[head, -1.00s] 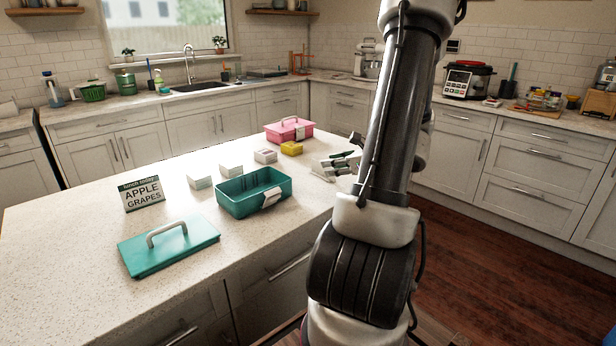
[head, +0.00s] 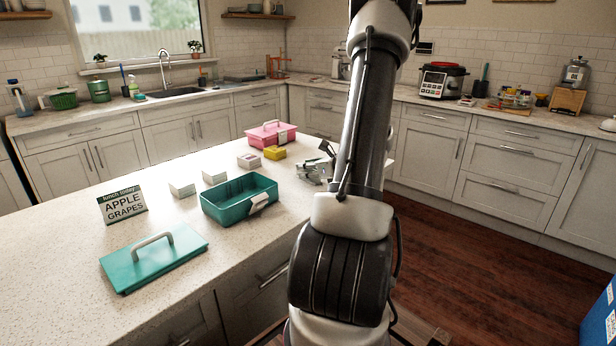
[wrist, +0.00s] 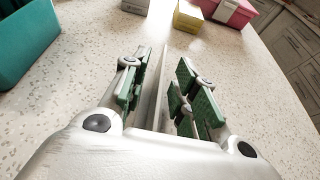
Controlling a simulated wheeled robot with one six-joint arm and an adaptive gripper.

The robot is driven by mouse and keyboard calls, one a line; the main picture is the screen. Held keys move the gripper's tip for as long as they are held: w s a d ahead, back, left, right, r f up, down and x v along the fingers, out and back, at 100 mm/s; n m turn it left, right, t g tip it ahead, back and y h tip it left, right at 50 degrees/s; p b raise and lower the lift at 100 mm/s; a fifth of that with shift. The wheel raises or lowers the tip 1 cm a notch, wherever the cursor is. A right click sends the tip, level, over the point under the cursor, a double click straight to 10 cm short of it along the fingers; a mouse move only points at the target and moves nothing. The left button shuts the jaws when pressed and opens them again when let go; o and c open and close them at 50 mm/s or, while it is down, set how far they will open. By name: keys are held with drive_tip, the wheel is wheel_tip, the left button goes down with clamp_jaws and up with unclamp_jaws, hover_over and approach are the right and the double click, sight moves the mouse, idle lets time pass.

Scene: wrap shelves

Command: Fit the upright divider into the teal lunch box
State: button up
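The teal lunch box (head: 225,212) stands open on the counter; its visible inside looks empty, and a white tag is on its near right side. Its wall also shows at the upper left of the wrist view (wrist: 18,45). The upright divider (wrist: 161,80) is a thin pale panel seen edge-on in the wrist view. My gripper (wrist: 163,88) is open, with its green-padded fingers on either side of the divider and gaps visible. In the head view my gripper (head: 320,165) is right of the box, low over the counter; the divider is hard to make out there.
The teal lid (head: 150,262) lies at the front left. An apple and grapes sign (head: 122,206) stands behind it. Small white boxes (head: 182,188), a yellow box (head: 275,153) and a pink lunch box (head: 268,136) stand farther back. The counter between box and gripper is clear.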

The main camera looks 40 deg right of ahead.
drive_tip(key=shift+w, duration=0.1)
clamp_jaws()
